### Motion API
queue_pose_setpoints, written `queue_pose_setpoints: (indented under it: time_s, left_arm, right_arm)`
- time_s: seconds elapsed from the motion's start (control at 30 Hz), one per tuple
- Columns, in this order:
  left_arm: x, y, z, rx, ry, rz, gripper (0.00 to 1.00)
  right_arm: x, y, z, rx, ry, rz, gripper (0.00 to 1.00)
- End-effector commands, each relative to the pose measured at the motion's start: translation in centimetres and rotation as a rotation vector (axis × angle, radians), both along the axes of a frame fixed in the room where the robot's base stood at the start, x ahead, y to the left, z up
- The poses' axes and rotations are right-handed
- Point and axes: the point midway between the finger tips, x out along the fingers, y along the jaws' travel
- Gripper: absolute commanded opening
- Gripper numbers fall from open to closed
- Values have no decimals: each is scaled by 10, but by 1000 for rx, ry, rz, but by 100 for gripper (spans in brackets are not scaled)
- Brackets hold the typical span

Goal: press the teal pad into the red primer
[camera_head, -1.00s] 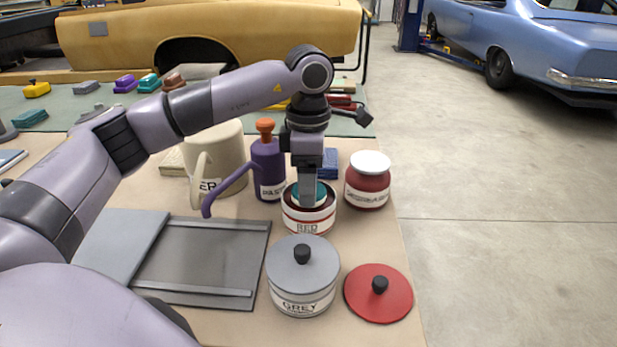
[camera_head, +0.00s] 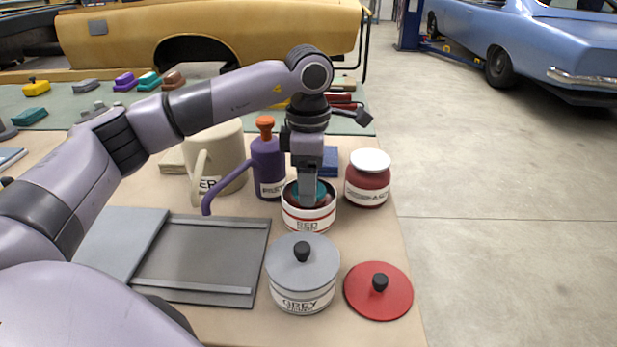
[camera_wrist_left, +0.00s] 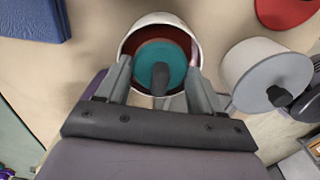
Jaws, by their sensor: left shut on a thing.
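The red primer tin (camera_head: 309,216) is an open white tin labelled RED, with red inside; it also shows in the left wrist view (camera_wrist_left: 128,48). The teal pad (camera_wrist_left: 158,57) is a round disc with a dark knob, inside the tin's mouth. In the head view only part of the teal pad (camera_head: 321,190) shows beside the fingers. My left gripper (camera_head: 308,200) points straight down into the tin and is shut on the pad's dark knob. Whether the pad's underside touches the primer is hidden. My right gripper is not in view.
A grey tin (camera_head: 302,280) with its lid on stands just in front. A red lid (camera_head: 378,292) lies at its right. A red jar (camera_head: 367,182), a purple bottle (camera_head: 267,165) and a cream pitcher (camera_head: 222,150) stand close around. A grey tray (camera_head: 200,262) lies left.

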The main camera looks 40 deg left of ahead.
Motion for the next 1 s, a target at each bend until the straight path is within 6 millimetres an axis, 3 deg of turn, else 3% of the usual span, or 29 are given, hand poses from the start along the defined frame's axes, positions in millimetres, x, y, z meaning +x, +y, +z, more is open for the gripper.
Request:
queue_pose_setpoints:
  time_s: [0.43, 1.0]
  left_arm:
    - [0, 0, 1, 1, 3, -1, 42]
    - [0, 0, 47, 0, 1, 0, 42]
  right_arm:
    - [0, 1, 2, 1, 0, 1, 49]
    - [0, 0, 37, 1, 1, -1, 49]
